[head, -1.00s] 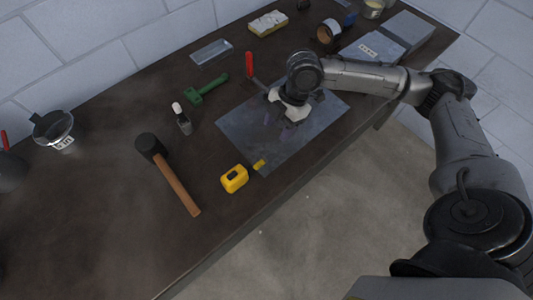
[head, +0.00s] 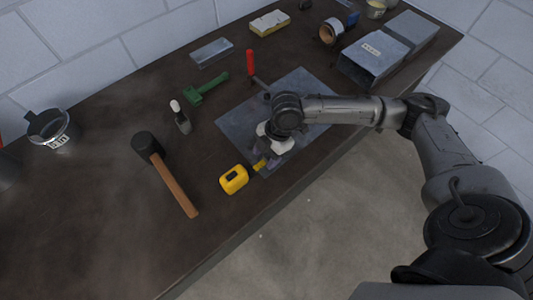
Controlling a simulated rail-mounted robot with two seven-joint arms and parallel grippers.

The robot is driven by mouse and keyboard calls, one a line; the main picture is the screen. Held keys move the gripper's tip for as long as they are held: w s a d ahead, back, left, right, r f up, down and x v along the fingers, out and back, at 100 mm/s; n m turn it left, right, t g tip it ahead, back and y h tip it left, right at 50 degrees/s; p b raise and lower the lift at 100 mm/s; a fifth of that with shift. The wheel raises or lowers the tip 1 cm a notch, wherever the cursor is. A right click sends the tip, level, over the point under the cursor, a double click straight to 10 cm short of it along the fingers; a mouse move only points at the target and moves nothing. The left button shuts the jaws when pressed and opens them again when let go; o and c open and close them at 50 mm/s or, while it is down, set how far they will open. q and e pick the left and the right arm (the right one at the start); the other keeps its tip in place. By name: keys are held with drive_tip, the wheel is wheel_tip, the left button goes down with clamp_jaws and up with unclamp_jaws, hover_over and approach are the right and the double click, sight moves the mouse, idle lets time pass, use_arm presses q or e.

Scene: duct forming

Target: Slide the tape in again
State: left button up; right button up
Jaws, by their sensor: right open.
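The yellow tape measure (head: 234,179) lies on the dark bench by the lower left corner of the flat metal sheet (head: 237,123). A small yellow piece (head: 259,165) shows just right of its case, near the sheet's edge. I cannot tell how it joins the case. My right gripper (head: 268,161) is open, pointing down over the near corner of the sheet, close to the yellow piece. Its fingers are partly hidden by the wrist, and I cannot tell whether they touch anything. My left gripper is not in view.
A mallet (head: 172,184) lies left of the tape measure. A white-topped bottle (head: 181,120), a green tool (head: 205,89) and a red-handled tool (head: 250,63) lie behind. Metal duct pieces (head: 372,60) and a tape roll (head: 330,32) stand at the far right.

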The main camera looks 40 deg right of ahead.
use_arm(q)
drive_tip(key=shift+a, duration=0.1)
use_arm(e)
drive_tip(key=c, duration=0.9)
clamp_jaws()
